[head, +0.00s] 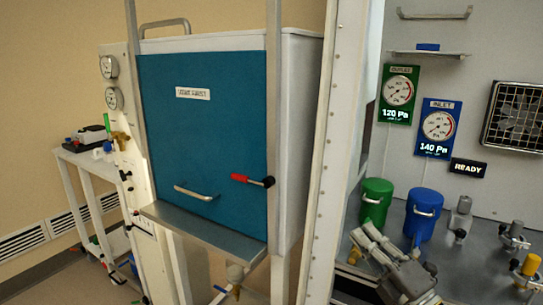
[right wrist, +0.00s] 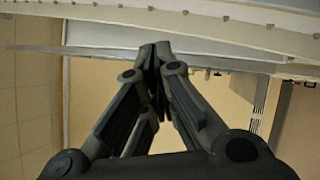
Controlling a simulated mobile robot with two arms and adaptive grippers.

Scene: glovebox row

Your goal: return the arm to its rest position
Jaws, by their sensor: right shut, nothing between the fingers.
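My right gripper (head: 362,238) shows at the lower right of the head view, in front of the grey work surface with the canisters. Its fingers point up and to the left. In the right wrist view the gripper (right wrist: 155,52) has its fingertips together with nothing between them. Beyond the fingertips are a pale wall and a light ledge that crosses the top of the picture. My left gripper is in neither view.
A blue-fronted cabinet (head: 205,135) with a red-handled latch (head: 240,178) stands left of a white upright post (head: 322,150). A green canister (head: 375,203) and a blue canister (head: 423,215) stand behind my gripper. Valves (head: 515,237) stand at right. A cart (head: 80,160) is far left.

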